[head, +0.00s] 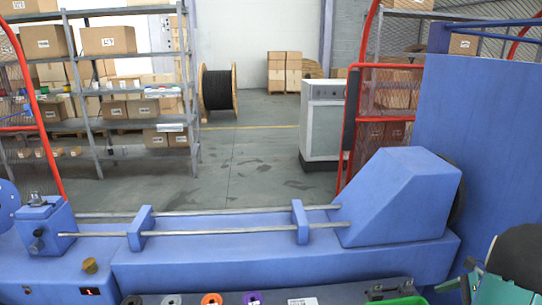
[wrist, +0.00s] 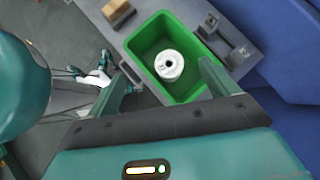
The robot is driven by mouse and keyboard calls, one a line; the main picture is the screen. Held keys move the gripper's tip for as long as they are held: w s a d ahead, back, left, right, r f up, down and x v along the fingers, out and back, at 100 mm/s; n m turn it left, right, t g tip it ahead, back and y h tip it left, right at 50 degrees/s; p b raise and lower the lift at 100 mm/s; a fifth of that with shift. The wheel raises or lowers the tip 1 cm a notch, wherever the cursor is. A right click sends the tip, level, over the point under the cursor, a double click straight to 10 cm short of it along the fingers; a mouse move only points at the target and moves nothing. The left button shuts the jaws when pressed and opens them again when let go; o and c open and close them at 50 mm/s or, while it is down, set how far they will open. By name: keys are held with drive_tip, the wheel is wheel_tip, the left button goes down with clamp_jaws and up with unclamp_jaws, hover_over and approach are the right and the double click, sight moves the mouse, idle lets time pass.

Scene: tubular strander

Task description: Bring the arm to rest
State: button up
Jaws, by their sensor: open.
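My gripper (wrist: 164,66) is open in the wrist view, with its two fingers spread and nothing between them. Beyond the fingers is a green bin (wrist: 136,43) with a white spool (wrist: 169,66) lying inside it. The gripper appears above the bin, apart from the spool. In the head view, part of my teal arm shows at the bottom right corner, and a green bin (head: 398,300) is cut off by the bottom edge. My gripper's fingers are not clearly visible there.
The blue strander machine (head: 230,255) spans the front, with a tall blue panel (head: 485,150) at right. Several coloured spools, including an orange one (head: 211,299), line the bottom edge. A brown block (wrist: 118,12) lies near the bin on a grey surface. Open floor (head: 250,160) lies behind.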

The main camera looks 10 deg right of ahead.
drive_tip(key=w+a+r+n+g+h, duration=0.1)
drive_tip(key=a+r+n, duration=0.5)
drive_tip(key=a, duration=0.5)
drive_tip(key=w+a+r+n+g+h, duration=0.15)
drive_tip(key=a+r+n, duration=0.4)
drive_tip(key=a, duration=0.55)
drive_tip(key=s+a+r+n+t+h, duration=0.1)
drive_tip(key=s+a+r+n+h, duration=0.1)
drive_tip(key=s+a+n, duration=0.3)
drive_tip(key=s+a+r+n+t+h, duration=0.1)
drive_tip(key=s+a+r+n, duration=0.2)
drive_tip(key=a+n, duration=0.6)
drive_tip(key=s+a, duration=0.2)
drive_tip(key=a, duration=0.1)
drive_tip(key=shift+s+r+h, duration=0.25)
drive_tip(key=shift+r+h, duration=0.05)
drive_tip(key=shift+h, duration=0.05)
drive_tip(key=shift+t, duration=0.25)
